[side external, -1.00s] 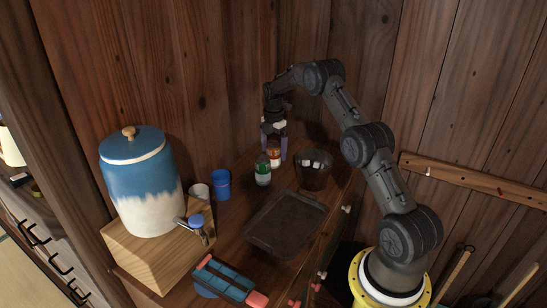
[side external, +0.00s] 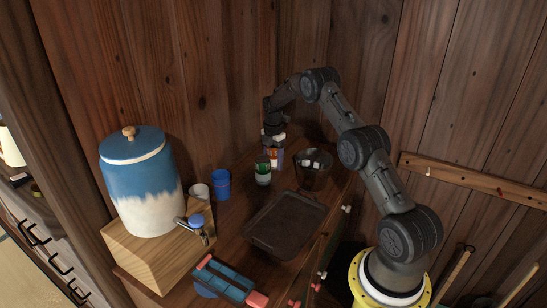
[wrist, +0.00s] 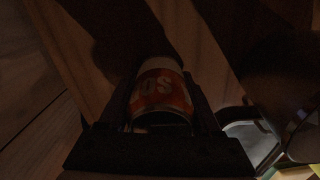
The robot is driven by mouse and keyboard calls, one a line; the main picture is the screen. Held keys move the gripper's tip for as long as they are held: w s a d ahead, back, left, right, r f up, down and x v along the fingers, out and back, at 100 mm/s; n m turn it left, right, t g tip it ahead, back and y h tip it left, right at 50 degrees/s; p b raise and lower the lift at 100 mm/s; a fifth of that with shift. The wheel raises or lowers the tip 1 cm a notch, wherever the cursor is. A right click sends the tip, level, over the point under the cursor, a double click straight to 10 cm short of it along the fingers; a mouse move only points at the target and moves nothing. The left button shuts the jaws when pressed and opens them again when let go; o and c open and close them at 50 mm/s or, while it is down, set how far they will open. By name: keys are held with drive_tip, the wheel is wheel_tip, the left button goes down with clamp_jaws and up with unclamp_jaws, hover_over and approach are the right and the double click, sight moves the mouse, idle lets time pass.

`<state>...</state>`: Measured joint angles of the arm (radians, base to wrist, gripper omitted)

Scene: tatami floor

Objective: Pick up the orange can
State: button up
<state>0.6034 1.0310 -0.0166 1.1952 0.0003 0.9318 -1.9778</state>
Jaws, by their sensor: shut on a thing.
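The orange can (wrist: 162,92) stands between my gripper's fingers in the dark wrist view, with white lettering on its orange band and a pale part above. In the side view the orange can (side external: 273,153) shows only as a small orange and white patch, partly hidden by my gripper (side external: 273,158). My gripper points down at the back of the counter and is shut on the can. From these views I cannot tell whether the can touches the counter.
A green and white can (side external: 263,171) stands just in front, and a dark glass bowl (side external: 313,170) is close on the right. A dark tray (side external: 286,226), a blue cup (side external: 221,184) and a large blue and white jar (side external: 143,185) are nearer. Wooden walls stand close behind.

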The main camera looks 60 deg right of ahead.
drive_tip(key=c, duration=0.5)
clamp_jaws()
drive_tip(key=shift+r, duration=0.15)
